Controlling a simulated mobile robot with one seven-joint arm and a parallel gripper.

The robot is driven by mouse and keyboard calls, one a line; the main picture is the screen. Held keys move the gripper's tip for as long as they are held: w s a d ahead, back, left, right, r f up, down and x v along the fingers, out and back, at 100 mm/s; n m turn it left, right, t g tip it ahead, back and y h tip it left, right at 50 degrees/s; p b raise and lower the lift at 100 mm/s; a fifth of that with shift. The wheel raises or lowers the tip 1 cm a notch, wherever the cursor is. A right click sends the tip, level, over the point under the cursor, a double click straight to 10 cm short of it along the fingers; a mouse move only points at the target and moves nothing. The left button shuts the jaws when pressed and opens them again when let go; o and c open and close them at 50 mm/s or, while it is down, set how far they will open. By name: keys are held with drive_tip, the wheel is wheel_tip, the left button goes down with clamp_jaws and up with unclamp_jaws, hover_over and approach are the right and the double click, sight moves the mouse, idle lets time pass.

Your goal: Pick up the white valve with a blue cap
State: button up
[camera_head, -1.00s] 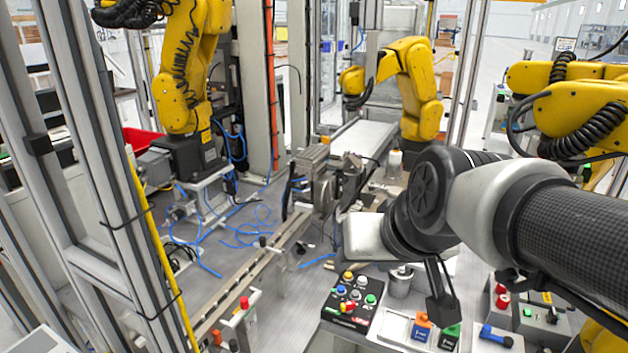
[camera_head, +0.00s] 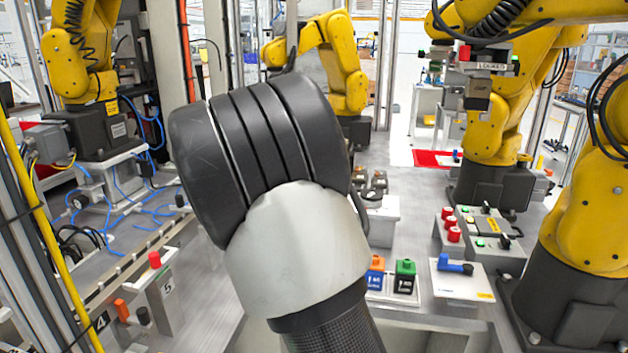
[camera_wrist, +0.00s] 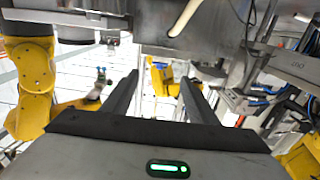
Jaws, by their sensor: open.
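A small white and blue item (camera_head: 457,156), possibly the white valve with a blue cap, lies on a red mat (camera_head: 427,158) at the back right of the head view. It is too small to make out clearly. A blue handle-like part (camera_head: 453,265) lies on a white plate (camera_head: 440,284) nearer the front. My gripper (camera_wrist: 159,80) is open and empty in the wrist view, its two dark fingers apart. No valve is clear between them. The head view does not show my gripper; my own arm covers the middle of that picture.
Orange (camera_head: 376,272) and green (camera_head: 404,276) blocks stand in a white holder. A control box with red buttons (camera_head: 450,230) is behind the plate. A yellow arm (camera_head: 490,130) stands beside the red mat. Another yellow arm shows at the wrist view's left (camera_wrist: 32,75).

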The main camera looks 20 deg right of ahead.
drive_tip(key=x, duration=1.4)
drive_tip(key=shift+w+d, duration=0.1)
drive_tip(key=shift+w, duration=0.2)
drive_tip(key=shift+c, duration=0.3)
drive_tip(key=c, duration=1.1)
drive_tip(key=shift+r, duration=0.1)
